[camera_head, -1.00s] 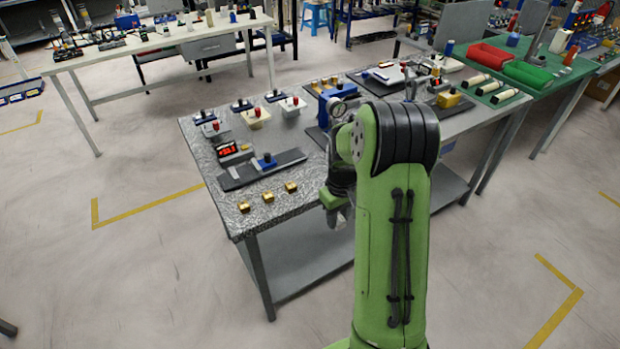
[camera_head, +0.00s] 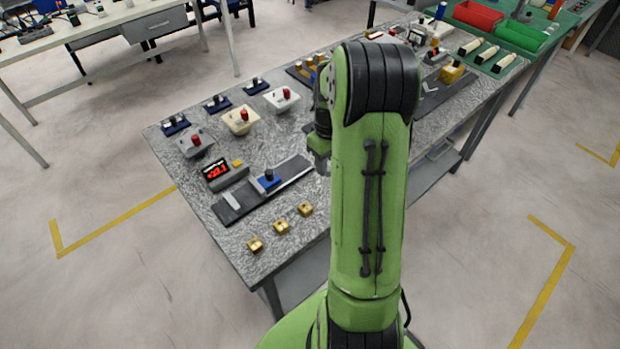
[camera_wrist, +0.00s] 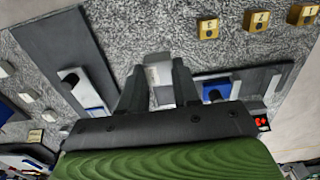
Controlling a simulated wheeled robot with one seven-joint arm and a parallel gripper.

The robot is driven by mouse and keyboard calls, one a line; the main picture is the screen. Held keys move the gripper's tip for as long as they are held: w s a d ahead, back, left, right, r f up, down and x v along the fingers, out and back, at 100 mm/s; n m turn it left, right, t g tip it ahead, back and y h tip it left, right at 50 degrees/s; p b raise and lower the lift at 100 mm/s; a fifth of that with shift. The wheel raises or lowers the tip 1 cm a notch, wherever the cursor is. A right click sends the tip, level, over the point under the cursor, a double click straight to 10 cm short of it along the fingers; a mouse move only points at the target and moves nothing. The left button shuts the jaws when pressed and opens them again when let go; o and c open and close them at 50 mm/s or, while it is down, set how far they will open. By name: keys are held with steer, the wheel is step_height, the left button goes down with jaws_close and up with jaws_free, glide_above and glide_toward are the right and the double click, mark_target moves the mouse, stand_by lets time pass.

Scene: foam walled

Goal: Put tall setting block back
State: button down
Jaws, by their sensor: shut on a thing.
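My gripper (camera_wrist: 157,88) is shut on a pale grey block, the setting block (camera_wrist: 158,72), which shows between the two dark fingers in the wrist view. The block's lower part is hidden by the gripper. In the head view my gripper (camera_head: 321,163) is mostly hidden behind my green arm, over the speckled table (camera_head: 235,215) just right of the dark slide plate. Several small brass blocks stand in a row near the table's front edge, one of them here (camera_head: 281,227); they show at the top right of the wrist view (camera_wrist: 257,20).
A dark slide plate (camera_head: 236,202) carries a blue slider (camera_head: 268,180). A red-digit display (camera_head: 217,172) stands behind it. Red-knobbed fixtures, such as the cream one (camera_head: 241,120), stand further back. Red (camera_head: 478,14) and green (camera_head: 512,33) bins are at the far right.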

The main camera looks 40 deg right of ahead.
mark_target(326, 195)
steer(key=f, duration=0.5)
steer(key=f+b, duration=0.1)
steer(key=f, duration=0.3)
steer(key=shift+s+f+b, duration=0.2)
steer(key=shift+f+b, duration=0.1)
steer(key=shift+f, duration=0.1)
steer(key=shift+f, duration=0.2)
steer(key=c, duration=0.8)
jaws_free()
